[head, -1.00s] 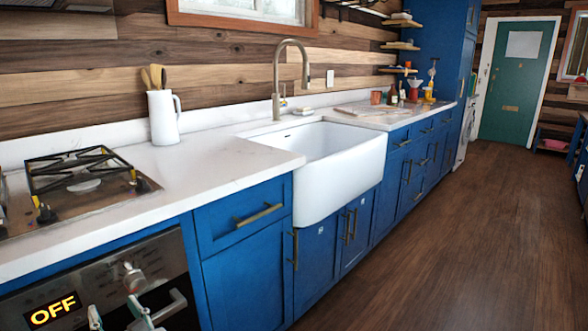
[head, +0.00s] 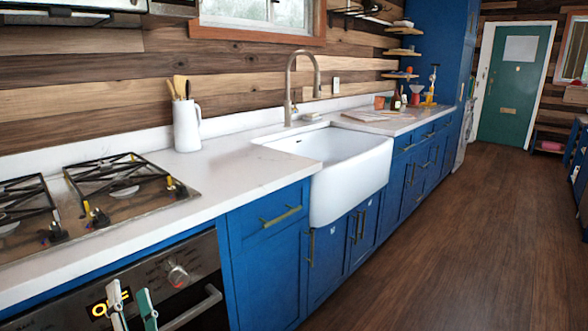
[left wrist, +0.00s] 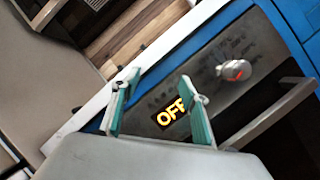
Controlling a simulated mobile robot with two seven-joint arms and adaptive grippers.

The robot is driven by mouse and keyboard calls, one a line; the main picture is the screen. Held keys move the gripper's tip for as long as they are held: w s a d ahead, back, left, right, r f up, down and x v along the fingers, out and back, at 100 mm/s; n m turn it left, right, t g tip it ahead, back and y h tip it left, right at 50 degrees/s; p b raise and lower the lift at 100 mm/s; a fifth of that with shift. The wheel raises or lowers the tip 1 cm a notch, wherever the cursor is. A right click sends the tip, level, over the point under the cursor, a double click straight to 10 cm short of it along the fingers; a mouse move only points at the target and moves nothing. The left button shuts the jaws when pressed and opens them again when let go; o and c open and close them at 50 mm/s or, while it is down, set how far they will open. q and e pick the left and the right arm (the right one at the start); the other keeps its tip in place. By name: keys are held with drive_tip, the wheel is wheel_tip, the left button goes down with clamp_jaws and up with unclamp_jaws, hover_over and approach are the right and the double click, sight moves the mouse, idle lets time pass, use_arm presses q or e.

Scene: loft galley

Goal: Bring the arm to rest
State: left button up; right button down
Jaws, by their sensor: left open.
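My left gripper (head: 132,306) shows at the bottom left of the head view, in front of the oven panel. In the left wrist view its two green-and-grey fingers (left wrist: 157,112) stand apart with nothing between them. The oven (head: 190,290) is behind the fingers, with a lit display reading OFF (left wrist: 171,111), partly covered by a finger in the head view. The oven knob (left wrist: 234,70) and the oven handle (left wrist: 270,115) lie to the right of the fingers, apart from them. My right gripper is in neither view.
The gas stove (head: 130,192) sits in the white counter (head: 230,168) above the oven. A white pitcher with utensils (head: 187,125) stands near the wall. A white sink (head: 350,180) and blue cabinets (head: 268,262) run to the right. The wooden floor (head: 440,260) is clear.

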use_arm(q)
drive_tip(key=s+d+r+m+t+h+p, duration=0.35)
drive_tip(key=d+m+h, duration=0.25)
drive_tip(key=m, duration=0.5)
drive_tip(key=s+d+f+m+g+h+p, duration=0.35)
drive_tip(key=s+d+f+m+h, duration=0.4)
drive_tip(key=m, duration=0.75)
drive_tip(key=s+f+m+g+h+p, duration=0.2)
drive_tip(key=s+f+m+g+p, duration=0.3)
drive_tip(key=s+f+m, duration=0.5)
drive_tip(key=s+f+g, duration=0.2)
drive_tip(key=s+f, duration=0.4)
drive_tip(key=f, duration=0.2)
drive_tip(key=shift+s+f, duration=0.15)
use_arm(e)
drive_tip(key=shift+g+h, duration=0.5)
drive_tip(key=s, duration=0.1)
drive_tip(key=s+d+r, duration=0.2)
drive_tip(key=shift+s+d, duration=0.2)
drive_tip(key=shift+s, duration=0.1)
